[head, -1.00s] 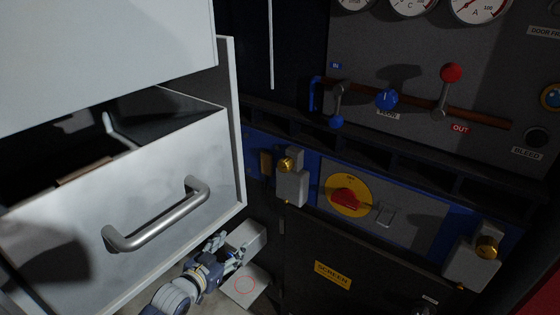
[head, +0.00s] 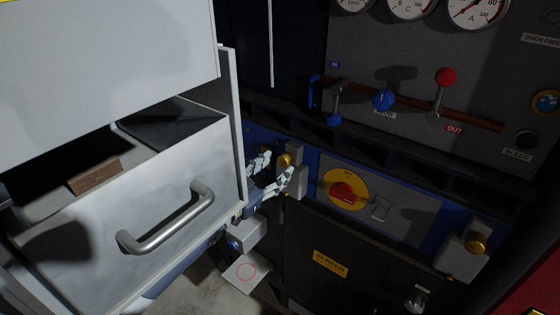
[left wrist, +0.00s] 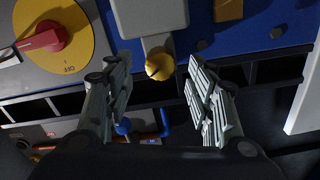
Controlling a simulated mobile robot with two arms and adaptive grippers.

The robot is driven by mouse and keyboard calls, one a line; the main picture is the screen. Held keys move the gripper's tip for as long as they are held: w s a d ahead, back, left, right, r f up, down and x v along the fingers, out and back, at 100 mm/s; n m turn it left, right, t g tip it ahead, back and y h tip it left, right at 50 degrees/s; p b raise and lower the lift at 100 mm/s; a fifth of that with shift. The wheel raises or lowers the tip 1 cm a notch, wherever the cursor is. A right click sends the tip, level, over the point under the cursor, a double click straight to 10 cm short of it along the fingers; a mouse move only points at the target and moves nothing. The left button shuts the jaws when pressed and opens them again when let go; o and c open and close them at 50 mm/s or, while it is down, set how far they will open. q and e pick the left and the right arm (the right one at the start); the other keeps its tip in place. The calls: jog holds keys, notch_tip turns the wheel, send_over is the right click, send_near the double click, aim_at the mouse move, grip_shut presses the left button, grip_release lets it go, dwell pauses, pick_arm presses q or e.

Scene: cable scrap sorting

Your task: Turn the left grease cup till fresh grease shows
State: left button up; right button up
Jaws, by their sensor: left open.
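The left grease cup (head: 284,160) is a small brass cap on a grey block (head: 297,172) on the blue panel. My left gripper (head: 276,168) is open around the cup, with one finger on each side in the head view. In the left wrist view the brass cup (left wrist: 159,66) lies between the two open fingers of the gripper (left wrist: 160,85), with gaps on both sides. No fresh grease can be made out on it. A second brass cup (head: 476,247) sits on a grey block at the right. My right gripper is not in view.
An open white drawer (head: 110,220) with a metal handle (head: 170,225) stands close on the left, beside my left arm. A red switch on a yellow disc (head: 345,189) is just right of the cup. Levers and gauges are above.

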aim_at(282, 163)
pick_arm(q)
jog(key=shift+x, duration=1.55)
jog(key=c, duration=1.1)
